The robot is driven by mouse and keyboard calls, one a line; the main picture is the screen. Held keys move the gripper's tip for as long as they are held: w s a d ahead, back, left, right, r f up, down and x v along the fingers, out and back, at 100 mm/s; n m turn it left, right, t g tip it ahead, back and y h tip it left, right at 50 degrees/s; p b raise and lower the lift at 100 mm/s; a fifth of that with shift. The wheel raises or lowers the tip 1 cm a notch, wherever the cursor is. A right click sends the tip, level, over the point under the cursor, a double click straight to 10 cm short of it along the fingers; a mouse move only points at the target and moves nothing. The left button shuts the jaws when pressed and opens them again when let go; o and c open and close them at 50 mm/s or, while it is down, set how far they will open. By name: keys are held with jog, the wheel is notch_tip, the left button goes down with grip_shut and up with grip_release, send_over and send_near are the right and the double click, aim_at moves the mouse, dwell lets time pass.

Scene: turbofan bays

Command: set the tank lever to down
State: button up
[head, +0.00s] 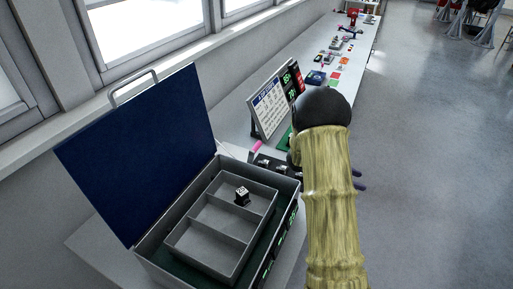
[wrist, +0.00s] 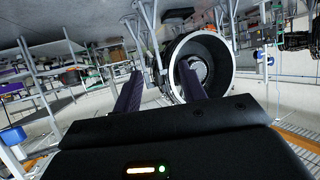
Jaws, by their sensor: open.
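A small pink handle (head: 257,147) sticks up at a slant on the bench, beside a dark unit (head: 270,163) that is partly behind my arm. I cannot tell whether this is the tank lever, and no label on it is readable. My gripper (head: 360,179) is mostly hidden behind my arm in the head view, with dark fingertips showing to the right of the bench edge. In the wrist view my gripper (wrist: 160,72) has its two fingers apart with nothing between them. It points out into the room, away from the bench.
An open grey case (head: 158,259) with a blue lid (head: 140,150) and a divided tray (head: 184,240) stands near left. A small dark block (head: 242,195) lies in the tray. A document stand (head: 268,108) is behind. Clear floor (head: 430,150) lies right.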

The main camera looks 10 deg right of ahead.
jog(key=w+a+r+n+t+y, duration=0.3)
jog(key=w+a+n+t, duration=0.15)
jog(key=a+t, duration=0.2)
jog(key=w+a+r+n+t+y, duration=0.3)
jog(key=a+n+t+y, duration=0.15)
jog(key=a+n, duration=0.2)
jog(key=s+a+n+g+y, duration=0.2)
jog(key=s+a+n+y, duration=0.35)
jog(key=s+a, duration=0.55)
jog(key=s+a+n+g, duration=0.2)
jog(key=s+n+g, duration=0.1)
jog(key=s, duration=0.7)
jog(key=shift+s+a+f+n, duration=0.4)
jog(key=shift+n, duration=0.35)
jog(key=shift+w, duration=0.1)
jog(key=shift+c, duration=0.5)
jog(key=shift+w, duration=0.1)
